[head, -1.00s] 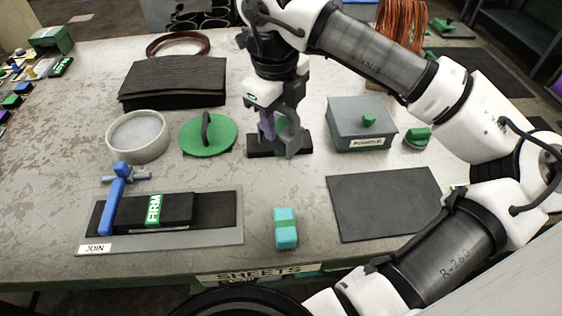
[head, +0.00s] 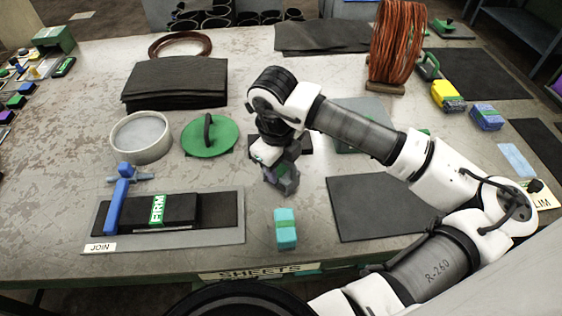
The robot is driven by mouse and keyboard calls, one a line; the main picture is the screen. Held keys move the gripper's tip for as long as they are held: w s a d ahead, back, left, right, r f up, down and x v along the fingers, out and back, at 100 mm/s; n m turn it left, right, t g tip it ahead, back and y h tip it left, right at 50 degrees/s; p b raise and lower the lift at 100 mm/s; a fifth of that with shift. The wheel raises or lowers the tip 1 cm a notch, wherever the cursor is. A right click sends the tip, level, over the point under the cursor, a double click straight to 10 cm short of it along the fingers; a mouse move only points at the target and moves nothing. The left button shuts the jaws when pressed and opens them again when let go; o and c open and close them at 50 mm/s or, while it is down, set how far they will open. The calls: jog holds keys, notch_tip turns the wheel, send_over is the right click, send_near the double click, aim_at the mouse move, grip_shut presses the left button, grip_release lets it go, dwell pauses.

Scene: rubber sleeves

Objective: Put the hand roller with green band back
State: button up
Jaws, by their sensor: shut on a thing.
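My gripper (head: 283,182) points down over the middle of the table, in front of the dark stand. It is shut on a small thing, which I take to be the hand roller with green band. Only a little purple and green shows between the jaws, and my wrist hides the rest. I cannot tell whether it touches the table. The dark stand (head: 305,146) lies behind my gripper, partly covered by my wrist.
A green disc with a handle (head: 208,137) and a round dish (head: 141,137) stand left. The join board (head: 232,228) is front left, a teal block (head: 286,231) in front. A dark mat (head: 375,207) lies right; a grey box (head: 372,108) is partly behind my arm.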

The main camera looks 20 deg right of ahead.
jog(key=shift+f, duration=0.15)
jog(key=o, duration=1)
jog(key=shift+r, duration=0.35)
jog(key=shift+s+a+r+b, duration=0.15)
jog(key=shift+r+b, duration=0.25)
jog(key=shift+r, duration=1.55)
jog(key=shift+a+r+b, duration=0.2)
jog(key=shift+r+b, duration=0.2)
jog(key=shift+r, duration=1.5)
jog(key=shift+s+a+r+b, duration=0.15)
jog(key=shift+r+b, duration=0.25)
jog(key=shift+r, duration=1.55)
